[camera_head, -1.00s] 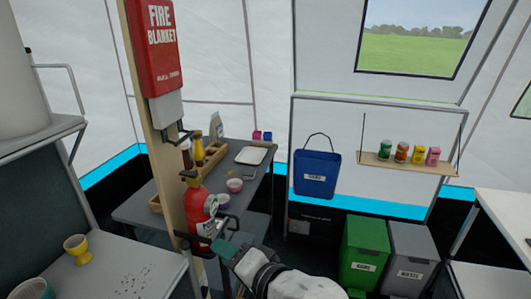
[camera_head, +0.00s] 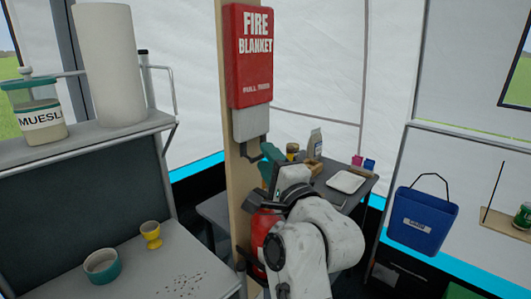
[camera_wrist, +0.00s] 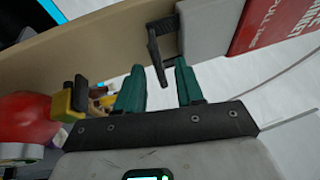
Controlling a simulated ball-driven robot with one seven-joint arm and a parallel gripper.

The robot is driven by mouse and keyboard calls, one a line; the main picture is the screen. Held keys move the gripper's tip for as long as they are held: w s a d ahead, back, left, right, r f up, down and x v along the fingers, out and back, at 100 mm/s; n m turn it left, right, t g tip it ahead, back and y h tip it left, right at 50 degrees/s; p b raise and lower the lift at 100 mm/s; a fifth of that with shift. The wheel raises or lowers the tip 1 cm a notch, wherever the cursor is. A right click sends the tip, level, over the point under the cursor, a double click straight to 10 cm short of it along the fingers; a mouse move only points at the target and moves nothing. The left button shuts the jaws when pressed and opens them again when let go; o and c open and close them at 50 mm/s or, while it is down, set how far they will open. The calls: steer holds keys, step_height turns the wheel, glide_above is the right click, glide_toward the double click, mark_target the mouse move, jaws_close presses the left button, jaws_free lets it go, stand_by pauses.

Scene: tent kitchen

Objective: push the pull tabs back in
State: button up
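The red fire blanket case (camera_head: 252,55) is fixed to a wooden post, with a white lower part (camera_head: 250,123) under it. Black pull tabs (camera_head: 250,153) hang out below the white part. In the wrist view, black tab material (camera_wrist: 156,50) shows just ahead of my fingers; I cannot tell whether one or both tabs show there. My gripper (camera_head: 272,165) is at the post, just below the white part. Contact with a tab is not visible.
A red fire extinguisher (camera_head: 262,235) hangs on the post below, partly hidden by my arm; it is close at left in the wrist view (camera_wrist: 28,120). A table with a white tray (camera_head: 346,181) is behind. A shelf with a yellow egg cup (camera_head: 151,235) is at left.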

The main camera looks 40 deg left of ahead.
steer(key=shift+x, duration=1.2)
jaws_close()
